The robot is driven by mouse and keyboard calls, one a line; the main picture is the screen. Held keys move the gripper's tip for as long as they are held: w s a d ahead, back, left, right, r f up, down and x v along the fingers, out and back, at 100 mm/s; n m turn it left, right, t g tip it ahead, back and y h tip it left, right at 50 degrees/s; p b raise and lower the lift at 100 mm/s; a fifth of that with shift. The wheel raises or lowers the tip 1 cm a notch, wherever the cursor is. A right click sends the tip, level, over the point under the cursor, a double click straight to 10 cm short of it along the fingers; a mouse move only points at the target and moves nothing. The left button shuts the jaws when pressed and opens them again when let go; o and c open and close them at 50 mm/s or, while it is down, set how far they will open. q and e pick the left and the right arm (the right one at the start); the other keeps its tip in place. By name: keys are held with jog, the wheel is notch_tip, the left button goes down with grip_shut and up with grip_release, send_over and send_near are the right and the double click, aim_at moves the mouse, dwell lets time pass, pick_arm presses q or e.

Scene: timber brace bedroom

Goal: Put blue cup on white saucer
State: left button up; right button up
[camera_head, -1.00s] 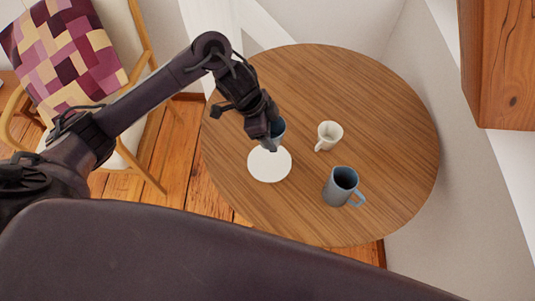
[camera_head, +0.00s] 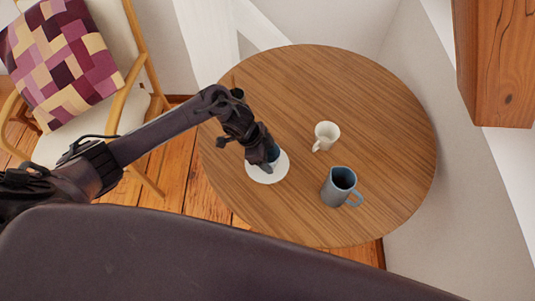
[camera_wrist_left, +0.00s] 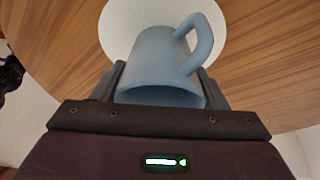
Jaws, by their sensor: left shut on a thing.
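My left gripper (camera_head: 268,163) is shut on the blue cup (camera_wrist_left: 160,62), with a finger on each side of it in the left wrist view. In the head view the gripper hides most of the cup (camera_head: 274,156). The white saucer (camera_head: 267,177) lies on the round table, under the cup and gripper in the head view. It also shows behind the cup in the left wrist view (camera_wrist_left: 118,30). I cannot tell whether the cup touches the saucer. My right gripper is not in view.
A grey-blue mug (camera_head: 338,188) and a small white cup (camera_head: 326,135) stand on the round wooden table (camera_head: 385,130) to the right of the saucer. A wooden beam (camera_head: 495,65) hangs at the upper right. A chair with a patchwork cushion (camera_head: 62,55) stands at the left.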

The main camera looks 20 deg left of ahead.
pick_arm(q)
jog(key=shift+f, duration=0.15)
jog(key=o, duration=1.1)
jog(key=shift+c, duration=0.2)
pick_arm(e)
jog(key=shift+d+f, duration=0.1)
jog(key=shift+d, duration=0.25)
pick_arm(q)
jog(key=shift+a+r, duration=0.1)
jog(key=shift+r, duration=0.35)
jog(key=v, duration=1.1)
jog(key=shift+r, duration=0.2)
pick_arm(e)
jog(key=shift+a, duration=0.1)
pick_arm(q)
jog(key=shift+a, duration=0.15)
jog(key=shift+s, duration=0.1)
